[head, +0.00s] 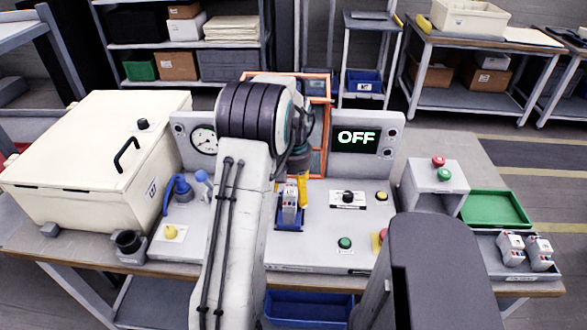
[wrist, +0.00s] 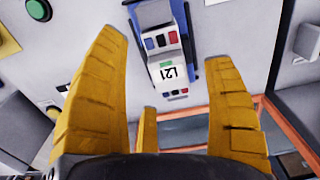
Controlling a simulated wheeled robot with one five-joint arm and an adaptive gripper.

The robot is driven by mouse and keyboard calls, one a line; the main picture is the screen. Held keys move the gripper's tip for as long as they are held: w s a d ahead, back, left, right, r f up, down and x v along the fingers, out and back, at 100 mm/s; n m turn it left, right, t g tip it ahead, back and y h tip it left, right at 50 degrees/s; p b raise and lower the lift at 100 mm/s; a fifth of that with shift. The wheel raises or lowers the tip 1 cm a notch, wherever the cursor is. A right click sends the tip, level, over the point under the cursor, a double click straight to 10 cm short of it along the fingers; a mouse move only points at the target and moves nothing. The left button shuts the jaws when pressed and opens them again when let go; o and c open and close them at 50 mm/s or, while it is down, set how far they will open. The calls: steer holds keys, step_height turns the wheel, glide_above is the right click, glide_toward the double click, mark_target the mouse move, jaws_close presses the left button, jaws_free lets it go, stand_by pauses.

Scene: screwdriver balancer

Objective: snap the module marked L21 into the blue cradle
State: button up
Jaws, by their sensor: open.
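The module marked L21 (wrist: 166,71) is white and grey with red and blue blocks. It sits at the blue cradle (wrist: 191,30) on the grey panel; in the head view the module (head: 290,203) stands over the cradle (head: 289,224). I cannot tell whether it is fully seated. My gripper (wrist: 164,46) has yellow fingers, spread wide on either side of the module with clear gaps. In the head view one yellow finger (head: 303,189) shows just behind the module, and my arm hides the rest.
The display (head: 357,138) reads OFF. A black knob, a green button (head: 344,243) and a red button lie right of the cradle. A dark tray (head: 518,271) with other modules and a green tray (head: 495,208) stand at the right. A cream box (head: 90,150) stands left.

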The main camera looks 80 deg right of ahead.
step_height(320, 180, up, 10)
stand_by(0.5)
steer(key=shift+d+f, duration=0.1)
stand_by(0.6)
steer(key=shift+d+f+m+h, duration=0.3)
steer(key=shift+d+f, duration=0.1)
steer(key=shift+f, duration=0.25)
steer(key=shift+y, duration=0.5)
steer(key=a+f, duration=0.3)
steer(key=f, duration=0.1)
steer(key=shift+w+a+f, duration=0.1)
steer(key=shift+a, duration=0.25)
steer(key=w+a+r+n+t, duration=0.1)
steer(key=w+a+n, duration=0.5)
steer(key=a, duration=0.8)
steer(key=w+a+r+n+t, duration=0.1)
steer(key=w+a+r+n, duration=0.3)
steer(key=a, duration=1)
steer(key=w+a+r+n+t, duration=0.1)
steer(key=w+a+r+n, duration=0.2)
steer(key=w+a+n, duration=0.4)
steer(key=shift+w+a+n+t, duration=0.35)
steer(key=shift+w+a, duration=1.3)
steer(key=shift+a, duration=2.15)
